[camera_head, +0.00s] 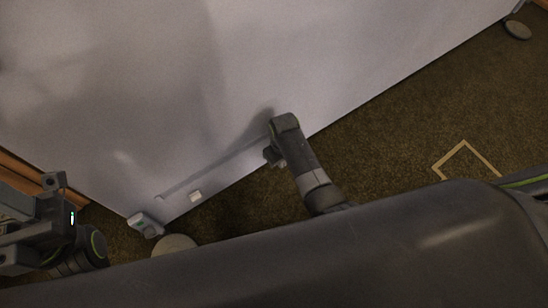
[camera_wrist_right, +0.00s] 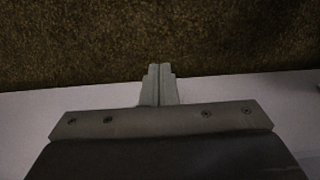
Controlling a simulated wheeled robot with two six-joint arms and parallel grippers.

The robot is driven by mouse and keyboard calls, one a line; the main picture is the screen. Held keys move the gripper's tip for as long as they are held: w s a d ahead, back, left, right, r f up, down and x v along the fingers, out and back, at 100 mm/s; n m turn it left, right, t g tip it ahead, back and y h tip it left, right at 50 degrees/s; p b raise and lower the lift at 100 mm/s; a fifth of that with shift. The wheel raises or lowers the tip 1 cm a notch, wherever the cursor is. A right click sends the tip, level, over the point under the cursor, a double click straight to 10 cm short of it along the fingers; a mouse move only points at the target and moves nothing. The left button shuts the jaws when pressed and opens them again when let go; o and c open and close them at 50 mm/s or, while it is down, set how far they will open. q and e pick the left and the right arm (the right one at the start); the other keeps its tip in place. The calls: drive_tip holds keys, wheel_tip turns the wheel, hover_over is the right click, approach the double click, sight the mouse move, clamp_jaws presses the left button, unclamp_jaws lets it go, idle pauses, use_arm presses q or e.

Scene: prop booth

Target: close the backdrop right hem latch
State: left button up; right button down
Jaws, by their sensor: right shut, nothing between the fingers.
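The backdrop (camera_head: 150,80) is a large pale sheet, with its lower hem running slantwise above the carpet in the head view. A small pale grey fitting with a green mark (camera_head: 145,224), which looks like a hem latch, sits at the hem's lower left corner. I cannot tell if it is open or shut. Another small grey fitting (camera_head: 518,6) is cut off at the far right corner. My right gripper (camera_head: 270,156) is beside the hem, apart from both fittings. Its fingers (camera_wrist_right: 159,72) are shut and empty in the wrist view. My left arm shows at left; its fingertips are unclear.
A small white tag (camera_head: 195,196) sits on the hem between the left fitting and my right gripper. Round pale discs (camera_head: 175,244) and (camera_head: 517,30) lie on the floor near the corners. A tan square outline (camera_head: 464,143) marks the open brown carpet (camera_head: 400,120) at right.

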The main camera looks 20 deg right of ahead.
drive_tip(key=shift+f, duration=0.15)
drive_tip(key=shift+f+b, duration=0.65)
drive_tip(key=shift+f, duration=0.9)
drive_tip(key=shift+w, duration=0.2)
